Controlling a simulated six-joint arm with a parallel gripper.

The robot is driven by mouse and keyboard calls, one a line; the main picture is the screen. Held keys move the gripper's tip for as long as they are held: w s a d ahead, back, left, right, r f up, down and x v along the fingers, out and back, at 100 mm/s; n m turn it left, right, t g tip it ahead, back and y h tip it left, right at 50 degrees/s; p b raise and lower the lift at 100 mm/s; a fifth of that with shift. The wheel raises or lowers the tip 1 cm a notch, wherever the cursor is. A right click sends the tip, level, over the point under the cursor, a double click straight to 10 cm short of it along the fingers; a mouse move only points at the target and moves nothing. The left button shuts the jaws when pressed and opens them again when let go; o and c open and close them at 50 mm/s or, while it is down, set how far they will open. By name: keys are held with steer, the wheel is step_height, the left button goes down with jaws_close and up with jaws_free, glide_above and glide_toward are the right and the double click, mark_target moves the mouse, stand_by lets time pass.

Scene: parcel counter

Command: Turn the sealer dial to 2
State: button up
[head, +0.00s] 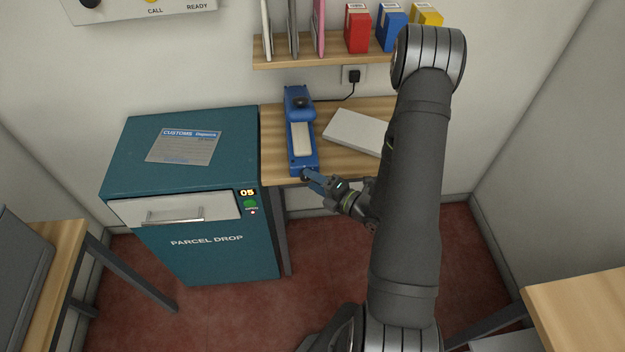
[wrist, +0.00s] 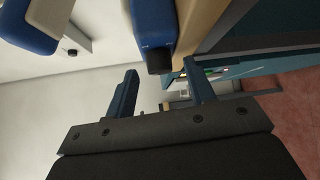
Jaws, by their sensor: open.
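The blue sealer (head: 290,135) with a pale top pad lies lengthwise on the wooden counter, its near end at the counter's front edge. In the wrist view, the sealer (wrist: 153,22) shows its blue end with a black dial (wrist: 159,62). My gripper (head: 308,179) is at the sealer's near end in the head view. In the wrist view, my gripper (wrist: 161,68) is open, with blue fingers either side of the dial's line and the dial just ahead between the tips. I cannot tell whether either finger touches it.
The teal parcel drop cabinet (head: 205,265) stands left of the wooden counter (head: 330,167). A white flat box (head: 358,133) lies right of the sealer. A shelf (head: 300,58) with folders and colored boxes hangs above, with a plugged-in cord (head: 353,80) below it.

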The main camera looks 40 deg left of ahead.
steer(key=shift+a, duration=0.5)
steer(key=c, duration=1)
steer(key=shift+f, duration=0.1)
steer(key=shift+f+m+y, duration=0.2)
steer(key=shift+m+y, duration=0.6)
steer(key=shift+f+m+t+y, duration=0.25)
steer(key=shift+m+t+y, duration=0.15)
steer(key=shift+m+y, duration=1)
